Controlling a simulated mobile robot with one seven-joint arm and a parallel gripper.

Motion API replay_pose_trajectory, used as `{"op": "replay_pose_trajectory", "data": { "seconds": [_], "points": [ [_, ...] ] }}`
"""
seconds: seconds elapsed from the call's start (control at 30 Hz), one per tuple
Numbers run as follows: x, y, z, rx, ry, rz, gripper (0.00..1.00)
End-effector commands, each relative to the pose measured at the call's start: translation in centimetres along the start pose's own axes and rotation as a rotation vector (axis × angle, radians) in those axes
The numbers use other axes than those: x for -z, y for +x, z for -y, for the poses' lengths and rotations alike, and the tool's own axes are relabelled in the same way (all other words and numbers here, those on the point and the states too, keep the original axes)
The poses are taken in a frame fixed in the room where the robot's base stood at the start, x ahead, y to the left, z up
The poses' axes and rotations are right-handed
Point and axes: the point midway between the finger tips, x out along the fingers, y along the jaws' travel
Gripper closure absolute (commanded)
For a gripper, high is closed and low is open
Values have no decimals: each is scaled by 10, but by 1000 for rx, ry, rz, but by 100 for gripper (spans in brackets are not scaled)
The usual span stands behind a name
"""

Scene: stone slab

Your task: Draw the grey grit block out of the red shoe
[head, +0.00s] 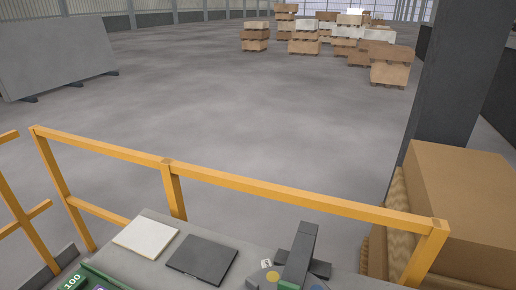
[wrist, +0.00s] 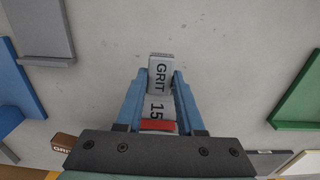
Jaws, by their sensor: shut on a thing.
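In the wrist view my gripper (wrist: 160,76) has its two blue fingers closed on the sides of a grey grit block (wrist: 160,60). The block's light face reads "GRIT" and "15", and one end reaches a little past the fingertips. A red strip (wrist: 158,125) shows at the block's near end, close to the dark gripper body. It may be part of the red shoe, but most of it is hidden, and I cannot tell whether the block is still in it. The block and shoe cannot be made out in the head view.
In the wrist view a brown block (wrist: 62,140) marked with grit lettering lies lower left, a grey plate (wrist: 38,25) upper left, and a green piece (wrist: 300,98) at right. In the head view a pale tile (head: 145,236) and dark plate (head: 202,259) lie before a yellow rail (head: 250,188).

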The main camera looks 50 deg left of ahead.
Motion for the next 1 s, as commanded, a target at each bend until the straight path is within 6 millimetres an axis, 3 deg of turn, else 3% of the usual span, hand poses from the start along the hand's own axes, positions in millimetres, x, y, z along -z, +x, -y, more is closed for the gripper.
{"op": "replay_pose_trajectory", "data": {
  "seconds": [1.0],
  "points": [
    [-35, -2, 0, 0, 1, -1, 100]
  ]
}}
